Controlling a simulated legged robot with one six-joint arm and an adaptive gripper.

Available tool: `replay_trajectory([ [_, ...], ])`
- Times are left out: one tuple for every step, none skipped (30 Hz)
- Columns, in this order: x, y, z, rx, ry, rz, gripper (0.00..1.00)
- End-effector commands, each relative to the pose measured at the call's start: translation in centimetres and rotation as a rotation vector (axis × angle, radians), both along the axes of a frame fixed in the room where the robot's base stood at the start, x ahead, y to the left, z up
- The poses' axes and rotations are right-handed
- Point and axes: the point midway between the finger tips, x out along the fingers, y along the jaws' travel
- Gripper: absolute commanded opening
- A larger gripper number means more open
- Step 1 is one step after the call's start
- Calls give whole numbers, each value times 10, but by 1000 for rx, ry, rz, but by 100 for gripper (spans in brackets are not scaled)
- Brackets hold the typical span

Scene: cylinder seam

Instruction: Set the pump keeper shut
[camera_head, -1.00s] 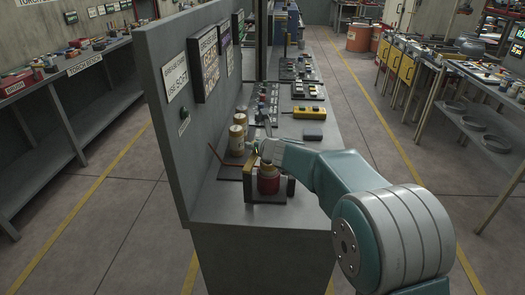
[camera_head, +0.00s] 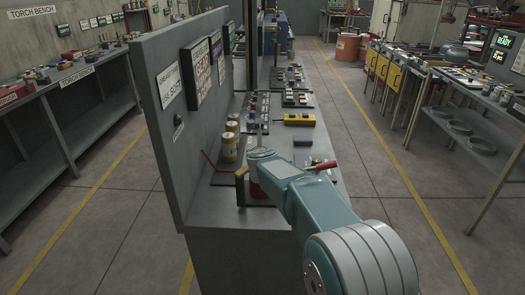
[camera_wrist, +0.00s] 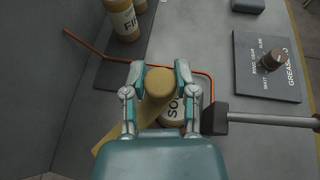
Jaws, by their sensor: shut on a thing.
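In the wrist view my gripper (camera_wrist: 158,80) has its two fingers closed on either side of a tan round-topped piece (camera_wrist: 159,84). A tan bar (camera_wrist: 112,143) slants down to the left below it; I cannot tell whether they are one part. I cannot tell which part is the keeper.
A dark block with a grey rod (camera_wrist: 270,119) reaches right of the jar. A red-tipped handle (camera_head: 322,165) shows behind my arm. Tan-lidded jars (camera_head: 229,147) stand behind, near the upright panel (camera_head: 170,110). A dark plate with a knob (camera_wrist: 268,68) lies to the right.

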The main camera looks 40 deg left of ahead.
Motion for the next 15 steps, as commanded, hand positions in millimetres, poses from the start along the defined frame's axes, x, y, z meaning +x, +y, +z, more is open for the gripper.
replay_trajectory([
  [-1,-1,-3,-3,4,-17,0],
  [-1,-2,-4,-4,3,-29,0],
  [-1,-4,-3,-3,2,-46,0],
  [-1,-5,-3,-4,2,-58,0],
  [-1,-6,-3,-3,1,-71,0],
  [-1,-7,-3,-2,2,-87,0],
  [-1,-8,-3,-2,2,-100,0],
  [-1,-9,-3,-2,2,-109,0],
  [-1,-10,-3,-2,2,-122,0],
  [-2,-11,-3,-3,3,-130,0],
  [-2,-12,-3,-3,3,-136,0],
  [-2,-12,-3,-3,2,-145,0],
  [-2,-13,-3,-3,2,-150,0],
  [-2,-13,-3,-3,3,-154,0],
  [-2,-14,-3,-3,4,-158,0],
])
